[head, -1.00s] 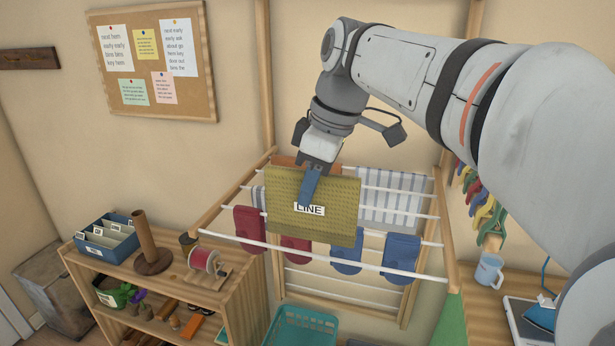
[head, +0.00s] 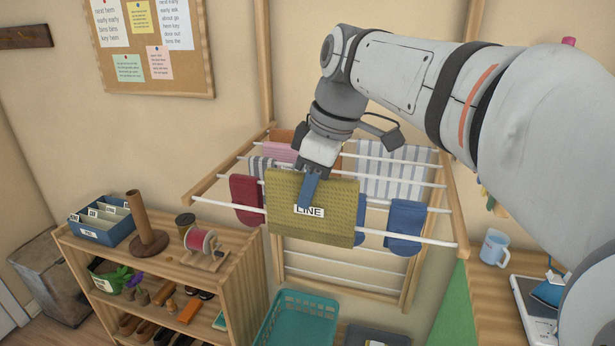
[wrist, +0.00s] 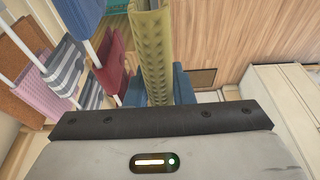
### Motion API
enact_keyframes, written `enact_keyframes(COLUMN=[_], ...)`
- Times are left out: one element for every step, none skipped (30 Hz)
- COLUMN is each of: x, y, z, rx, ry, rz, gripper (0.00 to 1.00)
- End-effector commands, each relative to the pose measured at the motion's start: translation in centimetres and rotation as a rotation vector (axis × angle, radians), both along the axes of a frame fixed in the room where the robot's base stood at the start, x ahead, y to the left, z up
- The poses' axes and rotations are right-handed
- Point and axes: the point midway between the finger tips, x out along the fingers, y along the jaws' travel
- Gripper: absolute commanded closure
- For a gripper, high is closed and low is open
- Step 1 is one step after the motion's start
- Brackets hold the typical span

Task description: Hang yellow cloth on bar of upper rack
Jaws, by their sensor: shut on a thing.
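The yellow cloth (head: 285,225) is folded and carries a white label reading LINE. My gripper (head: 311,190) is shut on its top edge, with a blue finger showing in front of the cloth. In the head view the cloth overlaps the front white bar of the upper rack (head: 206,181); whether it touches or straddles that bar I cannot tell. In the wrist view the cloth (wrist: 155,60) is seen edge-on, hanging away from the blue fingers. The bar behind it is hidden there.
Red cloth (head: 246,197), blue cloths (head: 405,222), a striped towel (head: 395,180) and a pink cloth (head: 277,152) hang on the rack's bars. A wooden shelf (head: 235,268) stands at left, a teal basket (head: 290,322) below. A mug (head: 494,247) stands at right.

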Motion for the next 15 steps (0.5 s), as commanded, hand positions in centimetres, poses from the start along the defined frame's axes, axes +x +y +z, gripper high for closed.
enact_keyframes(x=[0.0, 0.0, 0.0, 0.0, 0.0, 0.0, 0.0, 0.0, 0.0, 0.0, 0.0, 0.0, 0.0, 0.0, 0.0], y=[0.0, 0.0, 0.0, 0.0, 0.0, 0.0, 0.0, 0.0, 0.0, 0.0, 0.0, 0.0, 0.0, 0.0, 0.0], z=[-0.7, -1.0, -1.3, -1.5, -1.8, -2.1, -2.3, -2.6, -2.9, -3.1, -3.4, -3.7, -4.0, -4.2, -4.5], rx=[0.000, 0.000, 0.000, 0.001, 0.001, 0.001, 0.001, 0.001, 0.000, 0.000, 0.000, 0.000, 0.000, 0.000, 0.000], ry=[0.000, 0.000, -0.001, -0.001, -0.001, -0.001, -0.001, -0.001, -0.001, 0.000, 0.000, 0.000, 0.000, 0.000, 0.000], rz=[0.000, 0.000, 0.000, 0.000, 0.000, 0.000, 0.000, 0.000, 0.000, 0.000, 0.000, 0.000, 0.000, 0.000, 0.000], gripper=[1.00, 1.00, 1.00, 1.00, 1.00, 1.00, 1.00, 1.00, 1.00, 1.00, 1.00, 1.00, 1.00, 1.00, 1.00])
